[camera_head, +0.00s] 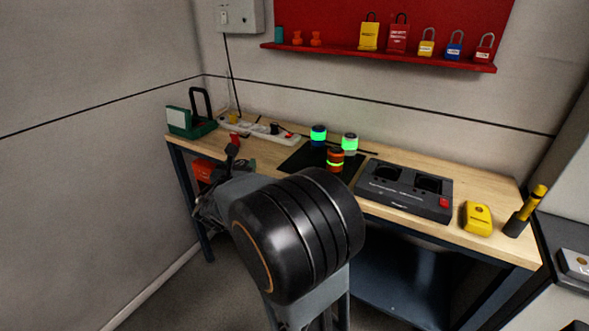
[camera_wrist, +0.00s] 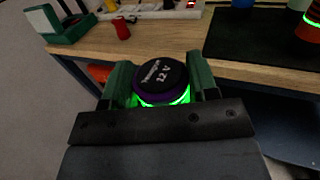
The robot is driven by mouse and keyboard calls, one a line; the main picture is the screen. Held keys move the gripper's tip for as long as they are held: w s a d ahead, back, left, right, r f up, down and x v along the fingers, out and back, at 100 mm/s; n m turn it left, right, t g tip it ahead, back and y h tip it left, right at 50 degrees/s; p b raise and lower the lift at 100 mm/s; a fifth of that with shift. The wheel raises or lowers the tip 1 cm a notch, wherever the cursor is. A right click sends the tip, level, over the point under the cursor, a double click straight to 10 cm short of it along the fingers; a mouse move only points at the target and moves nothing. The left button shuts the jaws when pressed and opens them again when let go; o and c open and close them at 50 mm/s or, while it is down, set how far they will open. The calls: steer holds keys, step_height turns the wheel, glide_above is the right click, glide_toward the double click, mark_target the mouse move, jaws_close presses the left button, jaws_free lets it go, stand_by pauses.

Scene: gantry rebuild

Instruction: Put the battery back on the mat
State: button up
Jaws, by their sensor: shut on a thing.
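My gripper (camera_wrist: 162,82) is shut on a battery (camera_wrist: 160,76) with a black top marked "12 V", a purple ring and a glowing green band. The battery is between the two green fingers, at the front edge of the bench in the wrist view. The black mat (camera_wrist: 247,45) lies to the right of it, apart from it; it also shows in the head view (camera_head: 298,158). My arm hides most of the gripper in the head view.
A black charger dock (camera_head: 405,192) stands right of the mat, with a yellow device (camera_head: 477,218) beyond it. A power strip (camera_head: 262,131) lies behind. A green case (camera_head: 190,122) and a small red object (camera_wrist: 121,28) are at the left.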

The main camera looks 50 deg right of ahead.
steer(key=s+d+r+m+g+h+b, duration=0.1)
steer(key=s+d+r+m+g+h, duration=0.3)
steer(key=s+d+r, duration=0.75)
steer(key=shift+g+y, duration=0.7)
steer(key=w+d+f, duration=0.3)
steer(key=w+d+f+b, duration=0.1)
steer(key=w+d+f, duration=0.2)
steer(key=f, duration=0.1)
steer(key=w+d+f+b, duration=0.1)
steer(key=w+d+f, duration=0.2)
steer(key=w+f, duration=0.1)
steer(key=shift+f, duration=0.3)
steer(key=shift+f+b, duration=0.25)
steer(key=shift+b, duration=0.15)
steer(key=o, duration=1.2)
